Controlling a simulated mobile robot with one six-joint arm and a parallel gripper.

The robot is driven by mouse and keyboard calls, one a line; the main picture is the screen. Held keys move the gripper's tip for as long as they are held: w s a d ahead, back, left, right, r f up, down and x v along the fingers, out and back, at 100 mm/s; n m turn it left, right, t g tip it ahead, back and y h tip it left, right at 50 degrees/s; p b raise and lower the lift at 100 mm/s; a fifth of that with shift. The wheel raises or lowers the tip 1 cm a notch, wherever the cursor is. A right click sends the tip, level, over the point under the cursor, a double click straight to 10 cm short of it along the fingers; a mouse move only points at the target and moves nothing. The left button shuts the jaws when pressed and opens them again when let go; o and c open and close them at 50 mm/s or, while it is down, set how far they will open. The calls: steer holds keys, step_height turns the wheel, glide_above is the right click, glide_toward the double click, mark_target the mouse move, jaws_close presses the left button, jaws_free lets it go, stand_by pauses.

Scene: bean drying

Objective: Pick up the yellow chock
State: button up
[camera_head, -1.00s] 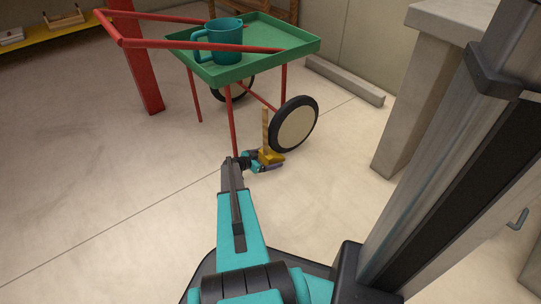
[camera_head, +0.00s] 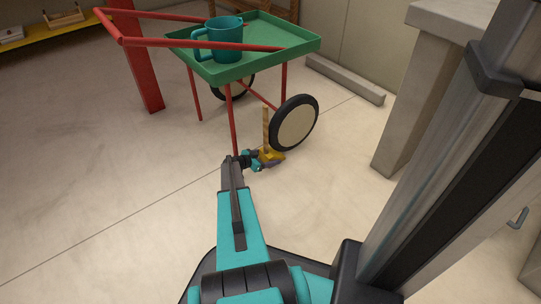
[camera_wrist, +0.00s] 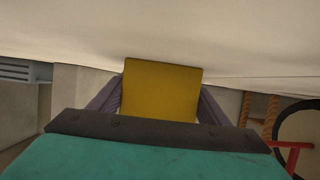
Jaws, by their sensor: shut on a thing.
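The yellow chock (camera_head: 271,155) is at the near wheel of the cart in the head view, with an upright wooden handle-like post (camera_head: 266,128) right by it. My gripper (camera_head: 270,161) is low over the floor and shut on the chock. In the wrist view the chock (camera_wrist: 161,89) fills the space between my two dark fingers (camera_wrist: 160,103), one on each side. I cannot tell whether the chock touches the floor or the wheel.
The green cart (camera_head: 262,62) with red legs and handles stands just beyond, its wheel (camera_head: 294,124) close to my gripper. A teal mug (camera_head: 226,42) is on its tray. A concrete block (camera_head: 395,130) stands right.

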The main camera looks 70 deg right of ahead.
steer(key=shift+r, duration=0.2)
steer(key=shift+r+p, duration=0.65)
steer(key=a+p, duration=0.1)
steer(key=a, duration=0.3)
steer(key=s+a+p, duration=0.1)
steer(key=a, duration=0.3)
steer(key=s+a+p, duration=0.1)
steer(key=a, duration=0.4)
steer(key=shift+p, duration=0.4)
step_height(320, 180, up, 13)
steer(key=p, duration=0.3)
steer(key=shift+r+p, duration=0.2)
steer(key=shift+p, duration=0.1)
steer(key=shift+d, duration=0.1)
